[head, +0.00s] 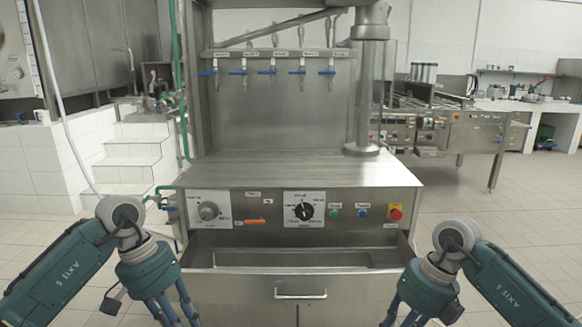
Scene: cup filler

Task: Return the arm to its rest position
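My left gripper (174,308) hangs low at the bottom left of the head view, in front of the machine's left side. Its blue fingers point down and their tips are cut off by the frame edge. My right gripper (405,316) hangs at the bottom right, in front of the machine's right side, also with its fingertips out of frame. I see nothing held in the visible parts of either gripper. The steel cup filler (290,170) stands between and beyond them, with several blue-handled taps (273,71) above its flat top.
The filler's front panel has two dials (304,212), buttons and a red knob (395,212). Below is an open drawer (300,293) with a handle. White tiled steps (130,160) stand at left, another steel machine (450,125) at back right. The tiled floor at right is clear.

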